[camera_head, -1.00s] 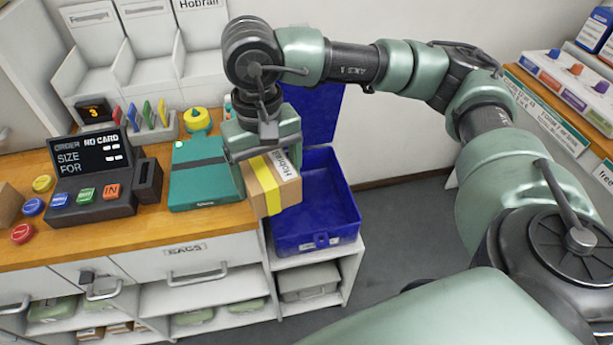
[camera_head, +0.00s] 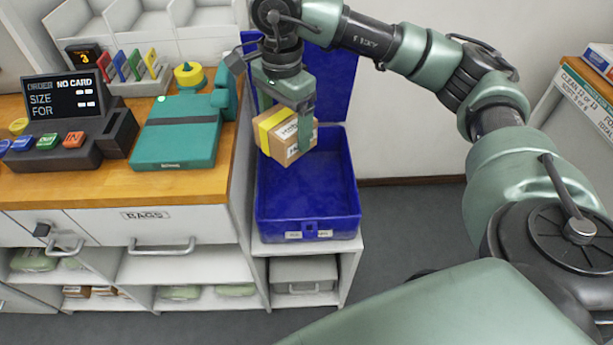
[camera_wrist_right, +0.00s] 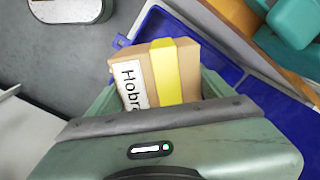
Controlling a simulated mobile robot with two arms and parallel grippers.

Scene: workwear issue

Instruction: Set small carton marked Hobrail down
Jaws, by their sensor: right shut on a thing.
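The small carton (camera_head: 286,134) is brown with a yellow band and a white label. In the right wrist view the carton (camera_wrist_right: 188,75) shows label letters reading "Hobr", the rest hidden by my gripper. My right gripper (camera_head: 300,108) is shut on the carton and holds it tilted, over the back part of an open blue bin (camera_head: 308,232). The blue bin also shows beneath the carton in the right wrist view (camera_wrist_right: 158,22). I cannot tell how high above the bin floor the carton is. My left gripper is not in view.
The bin stands on a low white shelf (camera_head: 352,245) right of the wooden counter (camera_head: 100,184). On the counter are a teal box (camera_head: 176,143), an order display (camera_head: 62,97) and a yellow round device (camera_head: 189,75). Grey floor (camera_head: 410,215) lies open to the right.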

